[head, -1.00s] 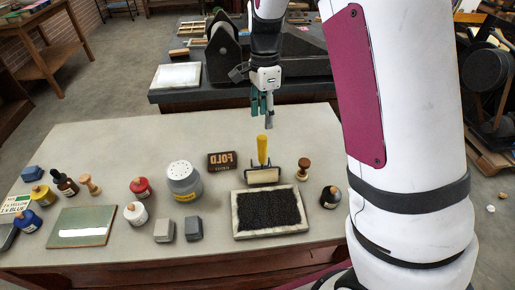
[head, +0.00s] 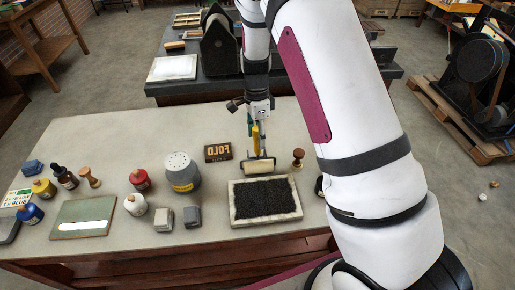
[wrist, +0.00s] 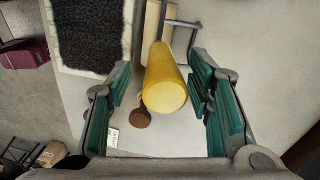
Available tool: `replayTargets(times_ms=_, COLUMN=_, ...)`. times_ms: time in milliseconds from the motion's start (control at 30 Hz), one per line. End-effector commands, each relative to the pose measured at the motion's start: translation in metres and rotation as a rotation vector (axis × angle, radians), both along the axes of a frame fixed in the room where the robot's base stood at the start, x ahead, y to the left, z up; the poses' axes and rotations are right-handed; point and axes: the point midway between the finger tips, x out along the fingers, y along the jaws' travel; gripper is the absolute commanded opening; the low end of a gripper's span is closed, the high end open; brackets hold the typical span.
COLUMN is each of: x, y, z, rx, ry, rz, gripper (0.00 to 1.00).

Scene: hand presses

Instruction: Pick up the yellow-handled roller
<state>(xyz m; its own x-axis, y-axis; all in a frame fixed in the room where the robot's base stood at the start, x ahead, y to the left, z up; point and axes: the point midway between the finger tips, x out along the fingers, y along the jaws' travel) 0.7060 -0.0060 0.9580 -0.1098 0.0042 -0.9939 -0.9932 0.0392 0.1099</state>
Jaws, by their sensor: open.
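The yellow-handled roller (head: 256,140) stands on the table just behind a black-filled tray, its handle pointing up and its pale roller low at the tray's back edge. In the wrist view the yellow handle (wrist: 165,82) points toward the camera, between my two green-padded fingers. My gripper (wrist: 163,85) is open, with a gap visible on each side of the handle. In the head view my gripper (head: 254,122) is at the handle's top and partly hidden behind it.
The tray (head: 234,212) with black granules lies in front of the roller. A grey-white jar (head: 182,172) and several bottles stand farther left. A dark bench (head: 190,88) is behind.

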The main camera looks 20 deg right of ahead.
Motion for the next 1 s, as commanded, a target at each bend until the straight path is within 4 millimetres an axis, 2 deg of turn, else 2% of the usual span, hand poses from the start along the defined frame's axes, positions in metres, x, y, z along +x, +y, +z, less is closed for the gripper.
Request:
replayTargets(times_ms=200, x=-0.003, y=0.001, z=-0.03, rx=-0.001, ry=0.004, rz=0.001, gripper=0.47)
replayTargets(times_ms=300, x=-0.003, y=0.001, z=-0.038, rx=0.0, ry=0.003, rz=0.001, gripper=0.47)
replayTargets(times_ms=567, x=-0.003, y=0.002, z=-0.041, rx=0.0, ry=0.001, rz=0.001, gripper=0.47)
replayTargets(times_ms=600, x=-0.003, y=0.002, z=-0.041, rx=0.0, ry=0.001, rz=0.001, gripper=0.43)
replayTargets(times_ms=800, x=-0.003, y=0.002, z=-0.041, rx=0.0, ry=0.001, rz=0.001, gripper=0.0)
replayTargets(times_ms=1000, x=-0.002, y=0.002, z=-0.04, rx=0.0, ry=0.0, rz=0.001, gripper=0.0)
